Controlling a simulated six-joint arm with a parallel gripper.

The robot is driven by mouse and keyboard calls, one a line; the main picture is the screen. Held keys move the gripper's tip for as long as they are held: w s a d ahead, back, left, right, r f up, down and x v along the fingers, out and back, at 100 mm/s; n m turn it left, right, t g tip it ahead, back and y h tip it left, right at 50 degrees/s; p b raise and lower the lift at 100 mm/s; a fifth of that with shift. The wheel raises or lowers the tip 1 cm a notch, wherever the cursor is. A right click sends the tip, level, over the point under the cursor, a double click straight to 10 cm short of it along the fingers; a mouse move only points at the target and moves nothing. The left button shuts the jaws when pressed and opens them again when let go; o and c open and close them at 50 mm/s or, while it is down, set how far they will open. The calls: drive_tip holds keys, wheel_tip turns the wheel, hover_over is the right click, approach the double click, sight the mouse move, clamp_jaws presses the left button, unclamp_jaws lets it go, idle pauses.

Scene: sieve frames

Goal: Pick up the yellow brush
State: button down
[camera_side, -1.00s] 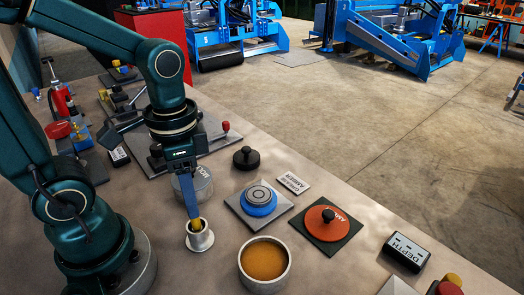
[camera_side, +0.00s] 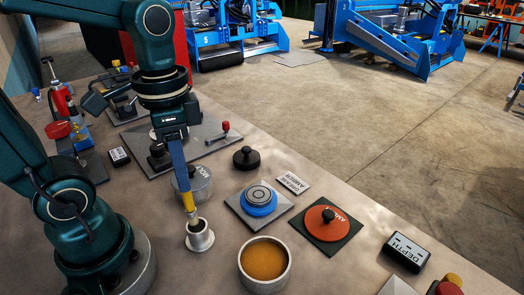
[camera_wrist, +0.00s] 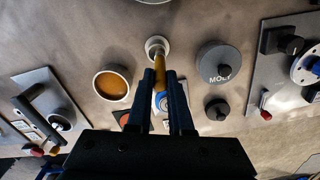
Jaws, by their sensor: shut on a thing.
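The yellow brush (camera_side: 189,202) is upright in my gripper (camera_side: 184,190), above the small metal holder (camera_side: 200,239). Its lower end is at or just inside the holder's mouth; I cannot tell whether it is fully clear. In the wrist view the brush (camera_wrist: 158,64) runs between the two dark fingertips (camera_wrist: 160,76), with the holder (camera_wrist: 156,44) just beyond it. My gripper is shut on the brush, and the fingers hide its upper part.
A round tub of amber grease (camera_side: 264,262) stands right of the holder. A grey MOLY tub (camera_side: 200,188) stands close behind the gripper. A blue round part (camera_side: 259,201), an orange lid (camera_side: 326,222) and a black knobbed weight (camera_side: 246,158) lie to the right.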

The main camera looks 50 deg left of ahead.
drive_tip(key=s+a+r, duration=0.3)
drive_tip(key=a+r, duration=0.3)
drive_tip(key=a, duration=0.4)
drive_tip(key=shift+s+a+r, duration=0.15)
drive_tip(key=shift+s+r, duration=0.1)
drive_tip(key=shift+s, duration=0.15)
idle(0.6)
